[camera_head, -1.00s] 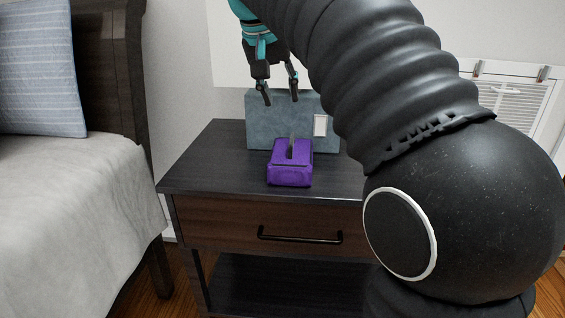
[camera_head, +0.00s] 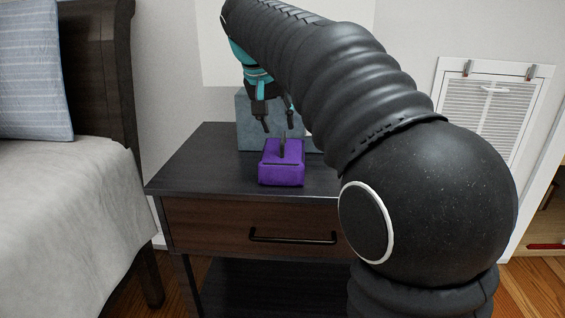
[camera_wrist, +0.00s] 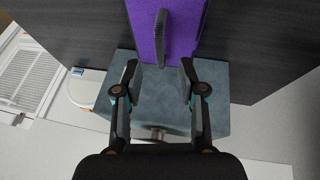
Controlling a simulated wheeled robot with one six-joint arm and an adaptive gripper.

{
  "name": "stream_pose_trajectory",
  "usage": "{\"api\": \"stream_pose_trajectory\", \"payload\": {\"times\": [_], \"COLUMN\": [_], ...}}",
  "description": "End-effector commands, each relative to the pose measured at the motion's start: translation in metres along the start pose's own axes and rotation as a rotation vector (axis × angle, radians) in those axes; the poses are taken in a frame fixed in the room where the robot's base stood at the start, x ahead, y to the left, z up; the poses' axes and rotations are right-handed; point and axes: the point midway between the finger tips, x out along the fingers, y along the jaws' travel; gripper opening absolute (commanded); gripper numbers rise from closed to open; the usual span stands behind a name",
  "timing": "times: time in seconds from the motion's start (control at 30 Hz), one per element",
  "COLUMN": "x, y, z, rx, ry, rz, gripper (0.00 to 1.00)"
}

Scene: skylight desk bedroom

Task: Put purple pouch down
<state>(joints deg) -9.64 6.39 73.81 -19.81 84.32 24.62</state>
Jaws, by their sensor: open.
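The purple pouch (camera_head: 281,170) rests on the dark top of the nightstand (camera_head: 185,170), with a dark upright handle on its top. In the wrist view the pouch (camera_wrist: 188,30) lies at the top of the picture, its handle in line with the gap between the fingers. My gripper (camera_head: 278,128) is open and empty, pointing down just above and behind the pouch. In the wrist view my gripper (camera_wrist: 160,75) shows both fingers spread apart, with nothing between them. Part of the nightstand's right side is hidden behind my arm.
A blue-grey box (camera_head: 243,120) stands on the nightstand behind the pouch, close to my gripper; it also shows in the wrist view (camera_wrist: 160,108). A bed (camera_head: 70,200) is at the left. Bare nightstand top lies left of the pouch.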

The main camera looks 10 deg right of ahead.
Motion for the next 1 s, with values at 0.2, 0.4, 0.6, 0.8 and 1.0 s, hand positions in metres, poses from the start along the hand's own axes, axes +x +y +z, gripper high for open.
{"api": "stream_pose_trajectory", "payload": {"times": [0.2, 0.4, 0.6, 0.8, 1.0], "x": [0.033, 0.044, 0.043, 0.043, 0.043], "y": [0.0, 0.0, 0.0, 0.0, 0.0], "z": [-0.001, -0.001, -0.001, -0.001, -0.002], "rx": [0.001, 0.0, 0.0, 0.0, 0.001], "ry": [-0.004, -0.002, -0.002, -0.002, -0.001], "rz": [0.002, 0.0, 0.0, 0.0, 0.0], "gripper": [0.4, 0.4, 0.25, 0.0, 0.0]}}
